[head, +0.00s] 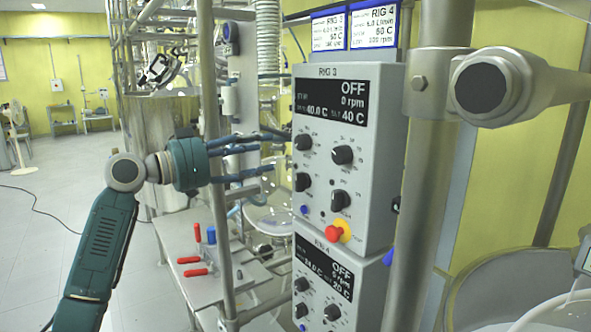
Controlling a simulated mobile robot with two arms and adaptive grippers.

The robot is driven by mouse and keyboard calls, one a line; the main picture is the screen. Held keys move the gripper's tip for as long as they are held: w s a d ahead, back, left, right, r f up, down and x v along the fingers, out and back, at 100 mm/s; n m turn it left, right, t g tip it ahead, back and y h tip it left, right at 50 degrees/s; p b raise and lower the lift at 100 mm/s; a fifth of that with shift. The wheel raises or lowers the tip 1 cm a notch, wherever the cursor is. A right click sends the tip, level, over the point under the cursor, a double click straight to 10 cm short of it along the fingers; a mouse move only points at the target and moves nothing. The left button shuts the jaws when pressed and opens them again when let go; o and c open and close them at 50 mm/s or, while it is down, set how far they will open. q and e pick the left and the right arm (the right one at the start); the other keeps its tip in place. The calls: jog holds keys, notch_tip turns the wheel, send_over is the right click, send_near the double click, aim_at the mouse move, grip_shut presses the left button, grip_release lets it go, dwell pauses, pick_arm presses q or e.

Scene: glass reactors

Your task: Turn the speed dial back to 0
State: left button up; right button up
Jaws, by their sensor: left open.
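A grey control box labelled RIG 3 (372,160) stands right of centre. Its black display (337,101) reads OFF, 0 rpm and 40.0 C. Below it are black dials: upper left (303,142), upper right (342,155), lower left (302,181) and lower right (340,200). Their small labels are too blurred to tell which is the speed dial. My left gripper (280,155) comes in from the left, its dark blue fingers spread and pointing at the box's left side near the left dials. It looks empty; contact with a dial cannot be told. My right gripper is not in view.
A red stop button (335,232) on a yellow base sits low on the box. A RIG 4 box (370,290) stands below. A metal post (427,190) with a clamp is at the right. A bench (180,240) holds red-handled tools. A glass vessel (270,208) is behind.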

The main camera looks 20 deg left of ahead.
aim_at(298, 145)
pick_arm(q)
jog(key=p+x, duration=0.2)
jog(key=x, duration=0.3)
jog(key=p+x, duration=0.1)
jog(key=x, duration=0.4)
jog(key=shift+r+p, duration=0.2)
jog(key=shift+p, duration=0.15)
jog(key=shift+w+d+f, duration=0.15)
jog(key=shift+w+d, duration=0.15)
